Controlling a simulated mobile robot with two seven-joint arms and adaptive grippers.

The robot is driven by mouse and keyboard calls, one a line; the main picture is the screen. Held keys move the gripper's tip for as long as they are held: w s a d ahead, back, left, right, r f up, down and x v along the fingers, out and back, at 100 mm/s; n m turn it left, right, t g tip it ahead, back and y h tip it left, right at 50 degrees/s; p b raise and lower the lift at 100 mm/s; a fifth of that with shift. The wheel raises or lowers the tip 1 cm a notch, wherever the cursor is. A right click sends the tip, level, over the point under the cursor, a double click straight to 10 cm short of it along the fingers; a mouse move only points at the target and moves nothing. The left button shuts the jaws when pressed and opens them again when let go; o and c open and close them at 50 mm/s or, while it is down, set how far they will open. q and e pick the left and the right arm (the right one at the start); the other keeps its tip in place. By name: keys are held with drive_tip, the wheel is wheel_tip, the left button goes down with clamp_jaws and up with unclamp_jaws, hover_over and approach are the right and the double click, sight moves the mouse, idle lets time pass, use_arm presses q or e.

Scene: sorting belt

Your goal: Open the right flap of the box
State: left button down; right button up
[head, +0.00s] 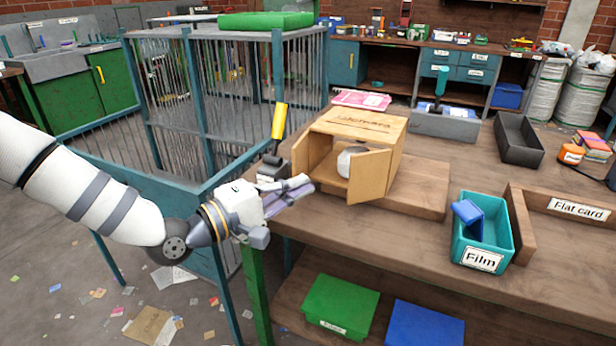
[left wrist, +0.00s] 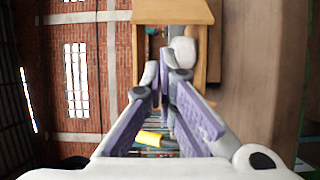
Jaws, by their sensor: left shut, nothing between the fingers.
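The box (head: 368,121) is a light wooden box with lettering on its top, standing on a wooden board on the bench. Its front faces the near left and is partly open. The right flap (head: 370,177) stands across the right part of the front, and the left flap (head: 300,157) is at the left edge. A white rounded object (head: 350,160) shows inside between them. My left gripper (head: 304,187) is shut and empty, just left of the right flap; contact cannot be told.
A black device with a yellow handle (head: 279,121) stands left of the box, close to my left arm. A teal Film bin (head: 481,258) and a Flat card tray (head: 519,222) are on the bench's right. A black tray (head: 519,140) is behind. Bench in front of the box is clear.

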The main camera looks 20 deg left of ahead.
sight(369, 178)
use_arm(q)
drive_tip(key=x, duration=0.8)
drive_tip(key=shift+d+f+b, duration=0.15)
drive_tip(key=shift+d+b, duration=0.1)
drive_tip(key=shift+b, duration=0.2)
use_arm(e)
drive_tip(key=shift+s+f+g, duration=0.3)
drive_tip(key=shift+s+f, duration=0.4)
drive_tip(key=shift+f, duration=0.05)
use_arm(q)
drive_tip(key=shift+w, duration=0.1)
use_arm(e)
drive_tip(key=shift+d, duration=0.1)
